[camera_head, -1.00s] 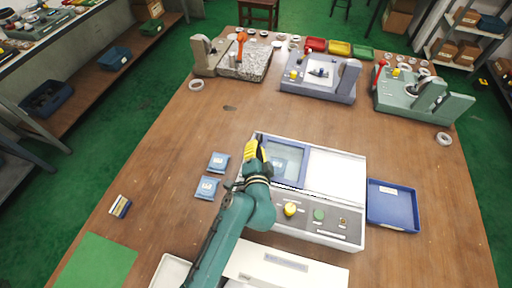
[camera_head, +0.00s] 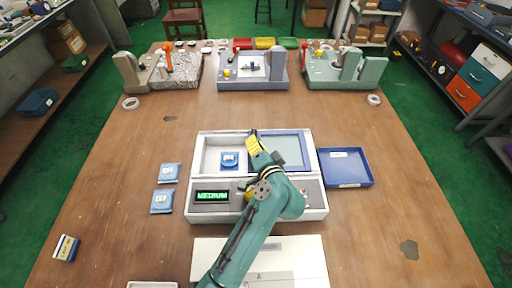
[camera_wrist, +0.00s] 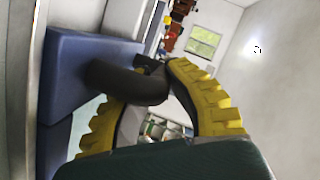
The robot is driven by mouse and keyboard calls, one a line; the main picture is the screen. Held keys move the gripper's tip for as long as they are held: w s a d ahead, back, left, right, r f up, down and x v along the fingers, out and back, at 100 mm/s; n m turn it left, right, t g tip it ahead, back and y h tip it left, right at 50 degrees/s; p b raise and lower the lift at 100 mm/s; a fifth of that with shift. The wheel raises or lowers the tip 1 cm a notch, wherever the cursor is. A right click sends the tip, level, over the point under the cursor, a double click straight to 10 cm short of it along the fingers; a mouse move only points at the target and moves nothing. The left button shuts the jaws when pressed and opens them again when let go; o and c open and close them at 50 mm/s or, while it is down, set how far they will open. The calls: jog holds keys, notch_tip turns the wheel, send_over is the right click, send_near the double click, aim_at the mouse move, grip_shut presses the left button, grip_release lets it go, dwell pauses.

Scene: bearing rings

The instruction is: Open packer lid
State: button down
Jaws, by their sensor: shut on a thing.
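The packer (camera_head: 318,203) is a white box with a grey front panel, in the middle of the bench. Its blue-framed clear lid (camera_head: 304,140) lies over the right half. The left compartment is uncovered, with a blue packet (camera_head: 229,159) inside. My gripper (camera_head: 254,147) is at the lid's left edge. In the wrist view my yellow-padded gripper (camera_wrist: 152,72) is shut on the dark curved lid handle (camera_wrist: 125,82), next to the blue lid frame (camera_wrist: 75,70). My arm hides part of the lid and front panel.
A green display (camera_head: 212,196) on the panel reads MEDIUM. Two blue packets (camera_head: 168,172) (camera_head: 162,201) lie left of the packer. A blue tray (camera_head: 347,183) sits close on its right. Three fixtures stand along the back. The bench between them and the packer is largely clear.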

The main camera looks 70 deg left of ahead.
jog(key=shift+s+f, duration=0.1)
jog(key=shift+f, duration=0.2)
jog(key=c, duration=1.3)
grip_release()
jog(key=shift+a, duration=0.1)
jog(key=shift+o, duration=0.2)
notch_tip(320, 180, up, 9)
jog(key=shift+a+r, duration=0.1)
jog(key=shift+r, duration=0.6)
